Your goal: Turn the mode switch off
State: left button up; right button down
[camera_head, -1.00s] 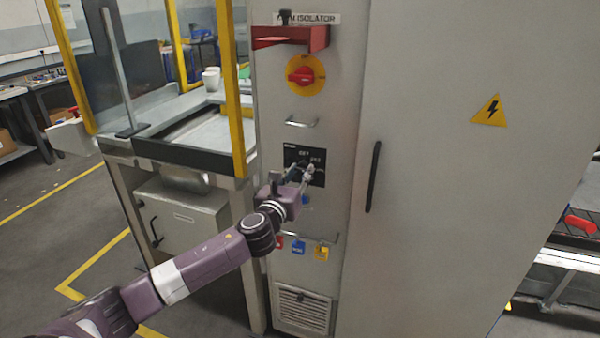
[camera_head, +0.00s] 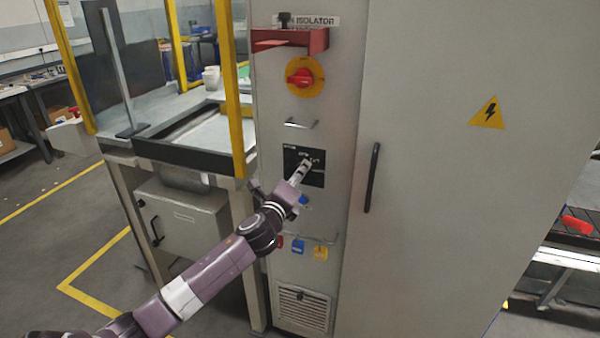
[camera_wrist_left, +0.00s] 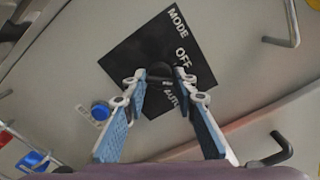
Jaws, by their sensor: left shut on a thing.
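The mode switch is a small dark knob (camera_wrist_left: 160,74) on a black plate (camera_head: 292,157) on the grey cabinet front. In the left wrist view the plate (camera_wrist_left: 130,55) shows the words MODE, OFF and AUTO, and sits turned in the picture. My left gripper (camera_head: 306,164) reaches the plate from the lower left. In the left wrist view its two fingers (camera_wrist_left: 160,79) stand on either side of the knob, shut on it. The fingers partly hide the knob, so where it points is hard to tell. My right gripper is not in view.
Above the plate are a handle (camera_head: 301,124), a red rotary isolator (camera_head: 300,77) on yellow, and a red bracket (camera_head: 318,40). Below are a blue button (camera_wrist_left: 100,111) and hanging tags (camera_head: 298,246). A long door handle (camera_head: 372,178) stands right. A yellow-posted bench is left.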

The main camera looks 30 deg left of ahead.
pick_arm(q)
jog(key=shift+n+p, duration=0.6)
jog(key=shift+n, duration=3.3)
jog(key=o, duration=1.1)
jog(key=v, duration=1.2)
